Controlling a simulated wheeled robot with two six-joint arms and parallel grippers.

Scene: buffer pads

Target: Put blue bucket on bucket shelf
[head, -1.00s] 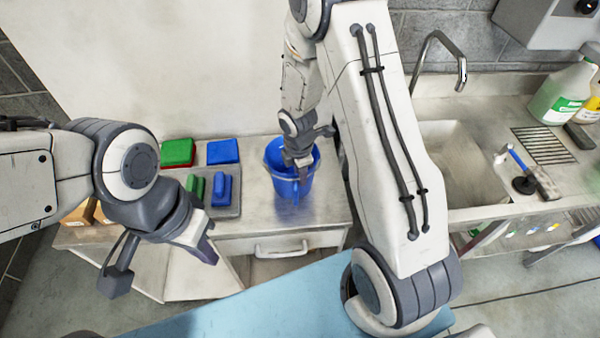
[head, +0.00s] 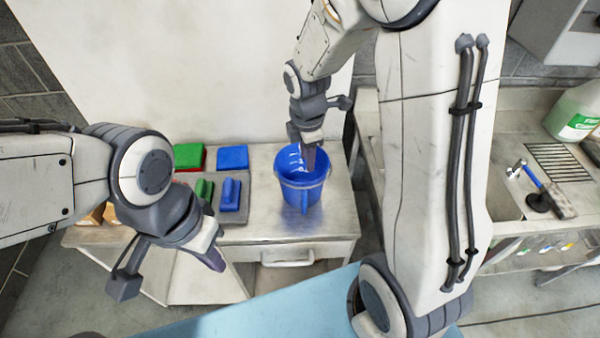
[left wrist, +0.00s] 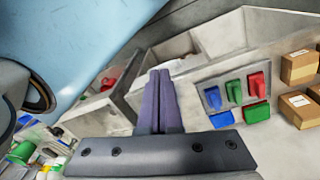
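The blue bucket (head: 291,193) stands upright on the metal counter, its open top showing white marks inside. My right gripper (head: 309,163) points down over the bucket's opening, its fingertips overlapping the far part of the rim in the picture. Only one finger shows clearly, so I cannot tell whether it is open or shut, or whether it touches the bucket. My left gripper (head: 214,260) hangs apart from the bucket, in front of the counter. In the left wrist view its fingers (left wrist: 160,88) are together with nothing between them. I cannot make out which surface is the bucket shelf.
Left of the bucket lie a grey tray (head: 237,215) with green and blue pads, a blue pad (head: 232,158) and a green pad (head: 188,155). Cardboard boxes (left wrist: 299,67) stand beyond. The counter's front right is bare. A sink counter with a green-labelled bottle (head: 577,115) is at right.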

